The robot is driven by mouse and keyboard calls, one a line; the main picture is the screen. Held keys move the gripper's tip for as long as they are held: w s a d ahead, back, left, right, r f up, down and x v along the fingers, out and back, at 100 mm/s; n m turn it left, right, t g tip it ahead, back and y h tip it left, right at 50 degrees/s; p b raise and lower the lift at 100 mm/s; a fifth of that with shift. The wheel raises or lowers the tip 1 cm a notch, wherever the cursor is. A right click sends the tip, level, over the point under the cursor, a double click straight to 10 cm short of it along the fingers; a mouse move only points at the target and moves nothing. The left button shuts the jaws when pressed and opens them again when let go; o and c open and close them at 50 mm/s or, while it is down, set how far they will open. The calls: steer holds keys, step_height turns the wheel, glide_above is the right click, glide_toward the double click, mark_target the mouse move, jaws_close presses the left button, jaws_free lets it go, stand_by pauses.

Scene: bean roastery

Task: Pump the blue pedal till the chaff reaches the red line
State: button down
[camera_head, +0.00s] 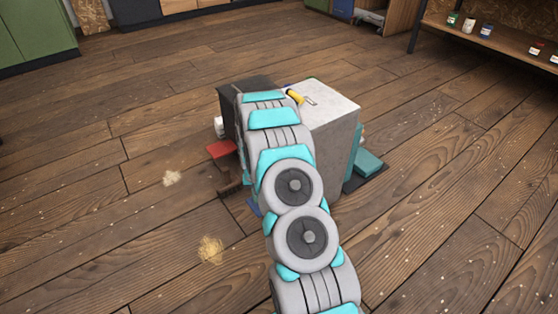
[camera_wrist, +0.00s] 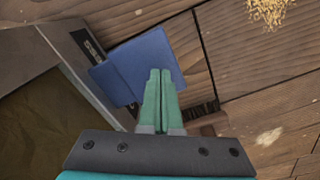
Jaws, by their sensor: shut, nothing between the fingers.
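The blue pedal (camera_wrist: 135,60) is a flat plate low at the foot of a grey box in the wrist view. In the head view only a small blue edge (camera_head: 253,207) shows beside my arm. My gripper (camera_wrist: 161,75) is shut and empty, its green fingertips overlapping the pedal's right part in the picture; I cannot tell whether they touch. In the head view my arm hides the gripper. The grey box (camera_head: 325,108) stands on the floor. Its framed brownish face (camera_wrist: 35,120) shows at the left of the wrist view. I see no red line.
A red pedal (camera_head: 221,149) sticks out at the box's left and a teal pedal (camera_head: 368,163) at its right. Tan chaff heaps (camera_head: 210,250) lie on the plank floor. A shelf with jars (camera_head: 500,38) stands far right. Floor around is mostly clear.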

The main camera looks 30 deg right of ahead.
steer(key=shift+f, duration=0.15)
steer(key=shift+f, duration=1.45)
steer(key=shift+f+b, duration=0.3)
steer(key=shift+f, duration=0.6)
steer(key=shift+r, duration=0.15)
steer(key=shift+r+p, duration=0.85)
steer(key=shift+r, duration=3.55)
